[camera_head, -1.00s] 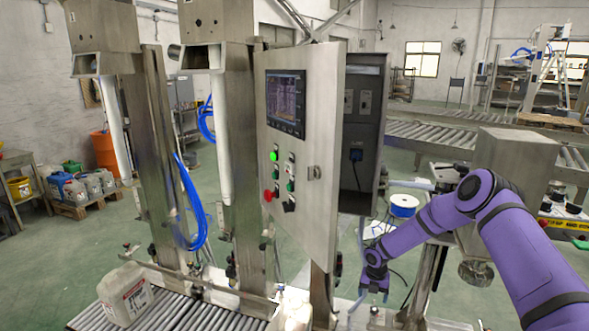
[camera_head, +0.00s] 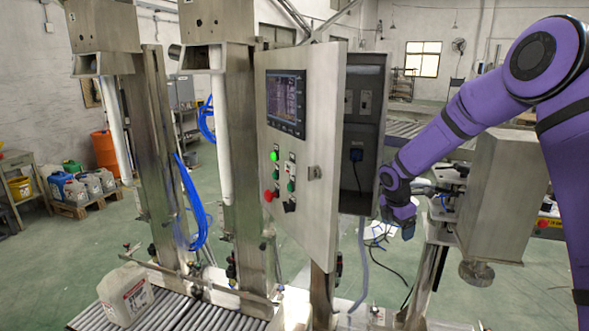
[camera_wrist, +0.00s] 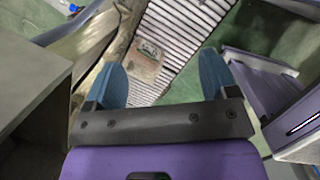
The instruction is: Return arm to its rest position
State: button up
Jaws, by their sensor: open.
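My purple arm comes in from the right in the head view. My gripper (camera_head: 399,222) hangs at its end, just right of the open control cabinet (camera_head: 315,160) and apart from it, in front of the steel stand. In the wrist view my gripper (camera_wrist: 160,65) shows two blue fingers spread apart with nothing between them. Beyond the fingers lie the roller conveyor (camera_wrist: 188,28) and a pale container with a label (camera_wrist: 146,62), well below.
A steel box on a stand (camera_head: 502,190) is close to my arm on the right. Two steel columns stand left of the cabinet. A white jug (camera_head: 125,295) sits on the front rollers. Cables lie on the green floor below the gripper.

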jog(key=s+r+m+t, duration=0.2)
jog(key=s+r+m, duration=0.9)
jog(key=s+r, duration=0.9)
jog(key=s+r+m+t+y, duration=0.1)
jog(key=s+m, duration=0.4)
jog(key=s, duration=0.6)
jog(key=s+r+m+y, duration=0.1)
jog(key=s+r+m, duration=0.3)
jog(key=s, duration=0.7)
jog(key=shift+s+d+r+m+t, duration=0.15)
jog(key=shift+s+r+m+t, duration=0.2)
jog(key=shift+m, duration=0.65)
jog(key=shift+s+f, duration=0.15)
jog(key=shift+f, duration=0.1)
jog(key=c, duration=0.5)
